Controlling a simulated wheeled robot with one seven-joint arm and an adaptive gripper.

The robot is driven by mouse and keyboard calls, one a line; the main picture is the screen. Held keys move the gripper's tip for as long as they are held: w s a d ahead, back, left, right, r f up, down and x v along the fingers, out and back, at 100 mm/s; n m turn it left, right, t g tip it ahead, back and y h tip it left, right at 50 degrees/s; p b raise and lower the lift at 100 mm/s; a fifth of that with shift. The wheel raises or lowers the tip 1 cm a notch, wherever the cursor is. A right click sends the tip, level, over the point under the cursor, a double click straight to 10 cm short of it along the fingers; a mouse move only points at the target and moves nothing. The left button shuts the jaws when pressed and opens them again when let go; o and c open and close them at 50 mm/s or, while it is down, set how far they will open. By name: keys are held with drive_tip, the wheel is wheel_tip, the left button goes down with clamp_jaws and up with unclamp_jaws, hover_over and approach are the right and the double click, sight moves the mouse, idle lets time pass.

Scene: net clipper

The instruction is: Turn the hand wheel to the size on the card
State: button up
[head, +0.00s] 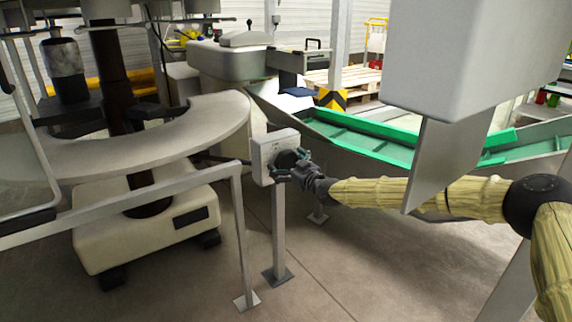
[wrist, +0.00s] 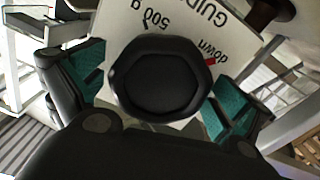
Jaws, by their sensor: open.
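The hand wheel (wrist: 162,78) is a black, many-sided knob on a white panel (wrist: 115,30). The panel's print is upside down in the wrist view and reads "GUID…", "500 g" and "down", with a red mark near "down". In the head view the wheel (head: 286,158) is on the face of a pale box (head: 262,150) on a post. My gripper (head: 296,167) is open at the wheel. Its teal finger pads stand on either side of the knob; I cannot tell whether they touch it. The knob hides part of the print. I cannot make out a separate size card.
A grey curved table (head: 170,140) and a metal rail (head: 130,200) stand left of the box. A trough with green edges (head: 370,145) lies behind my arm. A large grey housing (head: 470,50) with a hanging plate is above my arm. Floor is clear in front.

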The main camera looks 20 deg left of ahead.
drive_tip(key=shift+c, duration=0.4)
drive_tip(key=c, duration=0.9)
drive_tip(key=shift+o, duration=0.2)
drive_tip(key=shift+m, duration=0.3)
